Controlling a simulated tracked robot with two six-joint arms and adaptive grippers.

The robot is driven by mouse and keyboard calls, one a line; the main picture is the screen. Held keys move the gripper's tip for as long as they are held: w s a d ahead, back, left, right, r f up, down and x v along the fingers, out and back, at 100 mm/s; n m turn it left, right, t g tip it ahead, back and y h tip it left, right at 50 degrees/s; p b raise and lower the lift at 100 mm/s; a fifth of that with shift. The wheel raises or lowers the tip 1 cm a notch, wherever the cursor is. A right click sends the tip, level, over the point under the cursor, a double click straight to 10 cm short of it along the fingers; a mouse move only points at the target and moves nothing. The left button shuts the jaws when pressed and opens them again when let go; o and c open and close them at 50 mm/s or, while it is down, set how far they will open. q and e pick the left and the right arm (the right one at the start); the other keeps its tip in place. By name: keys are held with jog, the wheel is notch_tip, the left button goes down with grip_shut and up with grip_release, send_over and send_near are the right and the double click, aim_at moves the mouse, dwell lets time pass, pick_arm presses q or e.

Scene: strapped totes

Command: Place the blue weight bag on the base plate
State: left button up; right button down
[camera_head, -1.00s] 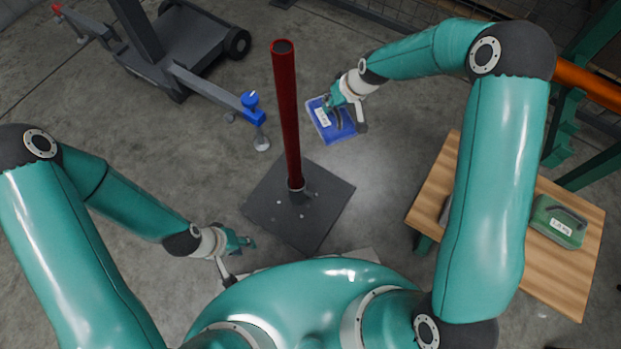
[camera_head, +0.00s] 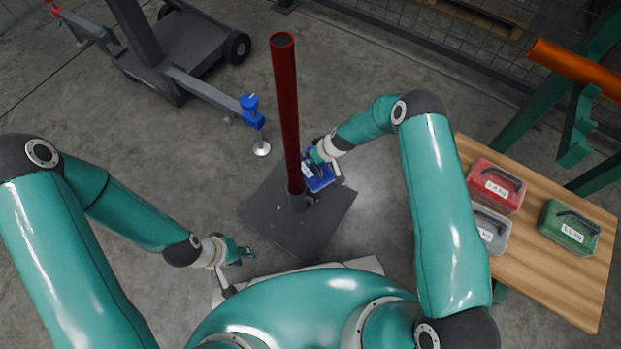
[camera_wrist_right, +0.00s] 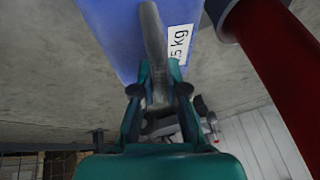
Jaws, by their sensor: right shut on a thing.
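The blue weight bag (camera_head: 320,180) is in my right gripper (camera_head: 316,160), over or at the far right edge of the dark base plate (camera_head: 270,215). I cannot tell whether it touches the plate. In the right wrist view the bag (camera_wrist_right: 108,30) fills the top, with my right gripper (camera_wrist_right: 160,95) shut on its grey handle and a label reading "5 kg" partly visible. A red post (camera_head: 287,110) stands upright on the plate, just left of the bag; it also shows in the right wrist view (camera_wrist_right: 280,60). My left gripper (camera_head: 242,255) hangs left of the plate, apart from it; its fingers are too small to judge.
A wooden table (camera_head: 545,280) at the right holds a red bag (camera_head: 495,187), a grey bag (camera_head: 490,230) and a green bag (camera_head: 570,228). A wheeled dark frame with a blue-topped foot (camera_head: 252,110) stands at the upper left. Bare floor lies beyond the plate.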

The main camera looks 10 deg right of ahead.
notch_tip(320, 180, down, 10)
jog(key=b, duration=0.3)
jog(key=shift+b, duration=0.3)
jog(key=c, duration=1.2)
grip_release()
